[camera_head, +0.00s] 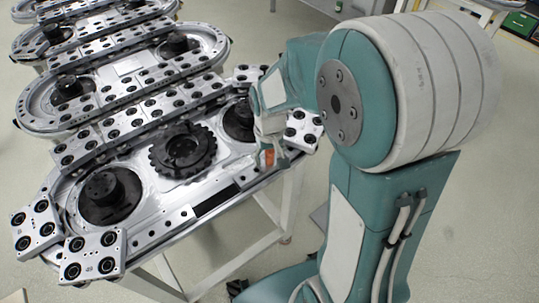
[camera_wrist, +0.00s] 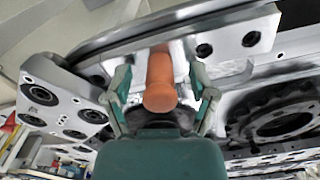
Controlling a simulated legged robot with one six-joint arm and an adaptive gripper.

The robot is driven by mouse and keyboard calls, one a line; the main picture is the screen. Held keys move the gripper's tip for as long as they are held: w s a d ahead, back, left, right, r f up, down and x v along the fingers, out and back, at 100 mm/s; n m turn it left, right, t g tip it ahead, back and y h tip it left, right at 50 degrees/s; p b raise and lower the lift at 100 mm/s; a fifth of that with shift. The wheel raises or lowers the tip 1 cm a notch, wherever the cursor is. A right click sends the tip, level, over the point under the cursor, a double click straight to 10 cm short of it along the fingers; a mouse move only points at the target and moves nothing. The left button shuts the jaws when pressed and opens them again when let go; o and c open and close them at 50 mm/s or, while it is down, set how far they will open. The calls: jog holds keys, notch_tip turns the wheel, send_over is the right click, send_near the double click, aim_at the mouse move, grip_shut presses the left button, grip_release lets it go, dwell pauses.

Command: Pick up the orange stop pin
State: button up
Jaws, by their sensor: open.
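The orange stop pin (camera_wrist: 160,82) shows in the middle of the wrist view, its rounded end toward the camera. It stands between the two fingers of my gripper (camera_wrist: 162,100), which are open with a gap on each side of it. In the head view a small orange part of the pin (camera_head: 269,158) shows near the right end of the front ring track (camera_head: 150,235). My gripper (camera_head: 270,150) is beside it there and hides most of it.
A black toothed wheel (camera_head: 182,150) lies in the track's middle. White carrier blocks with black round holes, such as one at the right end (camera_head: 304,131), sit along the rail close to my gripper. More ring tracks stand behind. Open floor lies to the right.

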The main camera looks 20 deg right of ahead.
grip_shut()
jog(key=shift+r, duration=0.1)
